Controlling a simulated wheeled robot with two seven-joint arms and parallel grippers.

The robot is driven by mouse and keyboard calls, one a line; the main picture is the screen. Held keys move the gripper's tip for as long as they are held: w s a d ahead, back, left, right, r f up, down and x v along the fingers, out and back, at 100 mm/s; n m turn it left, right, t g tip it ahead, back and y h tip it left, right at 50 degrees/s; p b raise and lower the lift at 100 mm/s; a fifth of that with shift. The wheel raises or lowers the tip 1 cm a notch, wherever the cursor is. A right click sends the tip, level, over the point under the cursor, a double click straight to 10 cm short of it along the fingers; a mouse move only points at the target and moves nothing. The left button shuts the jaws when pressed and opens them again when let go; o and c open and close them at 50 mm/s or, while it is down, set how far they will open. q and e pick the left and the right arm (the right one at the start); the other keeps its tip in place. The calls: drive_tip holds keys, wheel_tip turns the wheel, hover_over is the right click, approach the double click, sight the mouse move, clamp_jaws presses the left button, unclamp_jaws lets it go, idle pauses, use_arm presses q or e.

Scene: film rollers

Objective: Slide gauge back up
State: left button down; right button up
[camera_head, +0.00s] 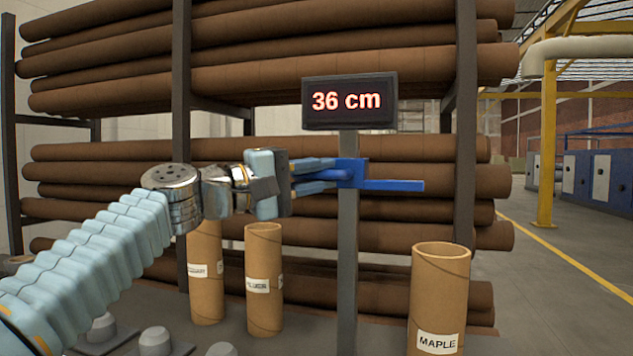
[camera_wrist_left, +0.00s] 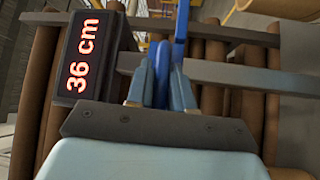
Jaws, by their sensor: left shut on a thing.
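The gauge is a grey upright post (camera_head: 347,255) with a blue slider (camera_head: 392,185) whose flat arm points right. A black display (camera_head: 349,101) on top of the post reads 36 cm, and it also shows in the left wrist view (camera_wrist_left: 86,58). My left gripper (camera_head: 340,174) comes in from the left and is shut on the blue slider, a little below the display. In the left wrist view the fingers (camera_wrist_left: 162,88) close around the blue part (camera_wrist_left: 181,25). My right gripper is not in view.
Cardboard tubes stand on the surface below: one labelled MAPLE (camera_head: 438,300) at the right, two others (camera_head: 264,280) (camera_head: 205,275) left of the post. Grey pegs (camera_head: 155,341) sit at lower left. A rack of long brown rolls (camera_head: 290,70) fills the background.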

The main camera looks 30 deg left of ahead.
use_arm(q)
drive_tip(key=shift+s+a+r, duration=0.1)
drive_tip(key=shift+r, duration=0.3)
drive_tip(key=c, duration=1.2)
unclamp_jaws()
drive_tip(key=shift+c, duration=0.2)
drive_tip(key=shift+o, duration=0.7)
drive_tip(key=shift+f, duration=0.1)
drive_tip(key=shift+s+f, duration=0.15)
drive_tip(key=b+v, duration=0.3)
drive_tip(key=v, duration=1)
drive_tip(key=shift+s+a, duration=0.1)
drive_tip(key=shift+a, duration=0.05)
